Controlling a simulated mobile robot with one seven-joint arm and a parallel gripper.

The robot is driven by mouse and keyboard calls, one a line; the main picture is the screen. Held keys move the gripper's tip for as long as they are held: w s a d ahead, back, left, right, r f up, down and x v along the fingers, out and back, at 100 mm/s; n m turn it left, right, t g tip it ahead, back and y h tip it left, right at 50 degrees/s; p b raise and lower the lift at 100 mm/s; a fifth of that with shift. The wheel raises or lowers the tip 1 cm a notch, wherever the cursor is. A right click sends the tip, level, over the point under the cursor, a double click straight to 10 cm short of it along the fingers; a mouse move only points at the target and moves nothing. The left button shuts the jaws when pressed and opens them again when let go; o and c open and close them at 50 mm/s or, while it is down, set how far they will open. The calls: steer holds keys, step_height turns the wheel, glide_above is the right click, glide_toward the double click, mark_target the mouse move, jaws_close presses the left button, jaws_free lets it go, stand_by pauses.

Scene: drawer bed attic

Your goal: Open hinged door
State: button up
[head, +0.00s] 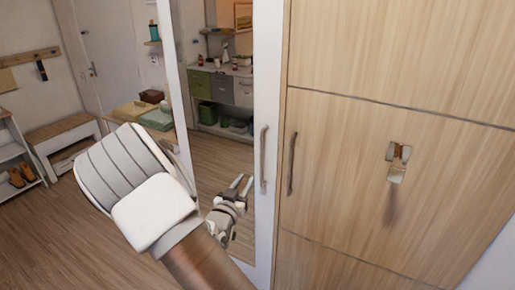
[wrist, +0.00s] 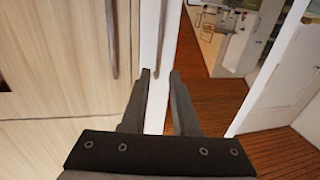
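A tall mirrored door in a white frame (head: 265,215) stands left of a light wood cabinet door (head: 340,200). A slim vertical handle (head: 264,158) is on the white frame, and it also shows in the wrist view (wrist: 160,38). The wood door has its own dark vertical handle (head: 291,163), seen left of it in the wrist view (wrist: 111,40). Both doors look shut. My gripper (wrist: 160,76) is open and empty. Its fingers point toward the white frame, below and apart from its handle.
A metal fitting (head: 398,160) sits on the wood door at the right. A bench (head: 60,135) and a shoe shelf (head: 12,150) stand at the far left. The wooden floor (head: 85,235) is clear between them and the mirror.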

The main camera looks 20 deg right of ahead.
mark_target(261, 153)
steer(key=p+x, duration=0.2)
steer(key=x, duration=1.5)
steer(key=shift+w+d+p, duration=0.1)
steer(key=shift+d+p, duration=0.05)
steer(key=shift+p, duration=0.15)
jaws_close()
stand_by(0.7)
